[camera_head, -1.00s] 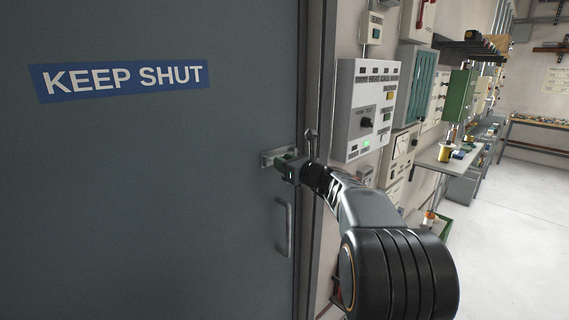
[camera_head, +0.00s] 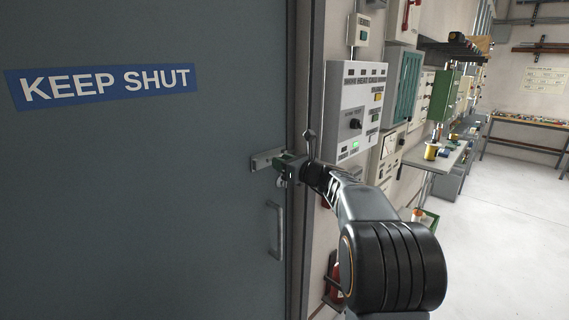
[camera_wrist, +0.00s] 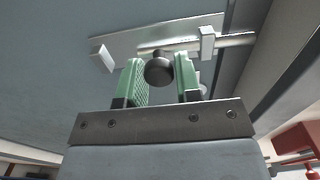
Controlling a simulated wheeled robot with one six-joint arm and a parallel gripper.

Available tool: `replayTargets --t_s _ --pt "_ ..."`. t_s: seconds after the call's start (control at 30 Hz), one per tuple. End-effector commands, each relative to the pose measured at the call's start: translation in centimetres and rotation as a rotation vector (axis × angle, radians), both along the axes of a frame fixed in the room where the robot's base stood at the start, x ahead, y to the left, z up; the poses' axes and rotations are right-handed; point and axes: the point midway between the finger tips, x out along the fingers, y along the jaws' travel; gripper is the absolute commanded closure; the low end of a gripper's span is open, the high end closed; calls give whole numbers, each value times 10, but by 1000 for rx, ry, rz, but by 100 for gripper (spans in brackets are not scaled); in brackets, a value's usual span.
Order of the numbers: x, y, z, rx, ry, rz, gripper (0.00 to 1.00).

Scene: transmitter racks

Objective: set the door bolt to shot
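The door bolt is on the grey door (camera_head: 140,200), near its right edge. Its backplate (camera_head: 262,161) shows left of my gripper in the head view. The bolt's rod (camera_wrist: 235,40) runs right, past a bracket (camera_wrist: 207,42), toward the door frame. In the head view my gripper (camera_head: 287,165) hides the knob and much of the bolt.
A door handle (camera_head: 275,230) is below the bolt. The door frame (camera_head: 306,80) stands just right, then a wall control panel (camera_head: 358,105). A red extinguisher (camera_head: 334,285) stands low beside the frame. Open floor (camera_head: 510,240) lies to the right.

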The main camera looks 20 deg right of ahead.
Motion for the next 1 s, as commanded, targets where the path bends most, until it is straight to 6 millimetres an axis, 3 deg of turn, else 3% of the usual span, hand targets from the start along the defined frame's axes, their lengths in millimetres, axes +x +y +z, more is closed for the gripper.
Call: replayTargets --t_s 0.23,0.57,0.67,1.0 --pt "0 -1 1 0 -1 -2 46" --pt "-4 -2 0 0 -1 -1 46" --pt "-15 -8 0 -2 -3 -4 46" --pt "-78 -37 -1 -2 -3 -6 46"
